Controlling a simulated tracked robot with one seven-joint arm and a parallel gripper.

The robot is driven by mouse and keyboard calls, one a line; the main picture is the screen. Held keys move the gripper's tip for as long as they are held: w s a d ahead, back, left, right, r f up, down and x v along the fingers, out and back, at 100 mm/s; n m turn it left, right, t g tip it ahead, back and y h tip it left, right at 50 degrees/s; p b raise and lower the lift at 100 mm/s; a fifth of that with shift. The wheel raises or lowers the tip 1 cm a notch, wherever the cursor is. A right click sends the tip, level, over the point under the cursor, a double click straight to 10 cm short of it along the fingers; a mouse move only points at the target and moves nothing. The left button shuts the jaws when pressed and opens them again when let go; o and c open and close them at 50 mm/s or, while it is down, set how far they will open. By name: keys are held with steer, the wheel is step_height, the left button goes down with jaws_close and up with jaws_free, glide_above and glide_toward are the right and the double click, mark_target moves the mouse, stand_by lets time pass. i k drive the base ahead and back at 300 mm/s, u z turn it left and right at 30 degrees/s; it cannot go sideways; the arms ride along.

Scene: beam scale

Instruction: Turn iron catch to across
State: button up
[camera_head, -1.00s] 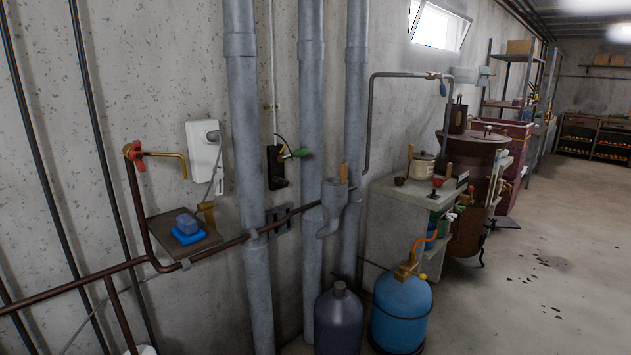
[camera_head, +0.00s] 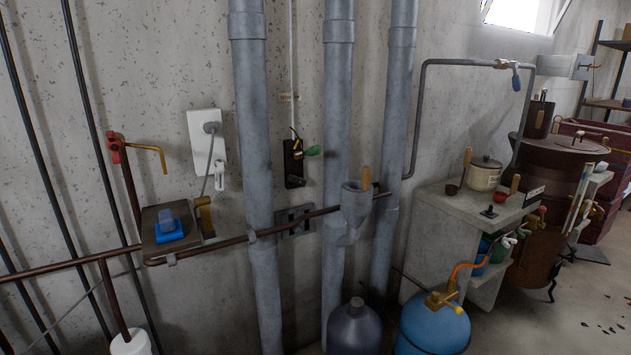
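I cannot pick out the iron catch for certain in the head view. A black wall fitting (camera_head: 293,163) with a green-ended lever (camera_head: 313,151) is fixed between the two left grey pipes. A dark slotted plate (camera_head: 292,220) sits below it, partly hidden by the rusty pipe. Neither can be identified as the catch. No beam scale can be made out clearly. My gripper and arm are not in view.
Grey vertical pipes (camera_head: 338,110) stand against the wall. A rusty pipe (camera_head: 215,245) runs across, by a small shelf (camera_head: 150,240). A dark bottle (camera_head: 355,330) and blue gas cylinder (camera_head: 432,325) stand in front. A concrete bench (camera_head: 440,225) is at right. Free floor (camera_head: 590,305) lies beyond.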

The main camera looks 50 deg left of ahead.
mark_target(293, 179)
steer(key=u, duration=0.3)
steer(key=i, duration=0.95)
steer(key=u, duration=1.15)
steer(key=i, duration=0.8)
steer(key=u, duration=0.7)
steer(key=k, duration=0.8)
steer(key=u, duration=0.2)
steer(key=i, duration=0.9)
steer(key=z, duration=0.15)
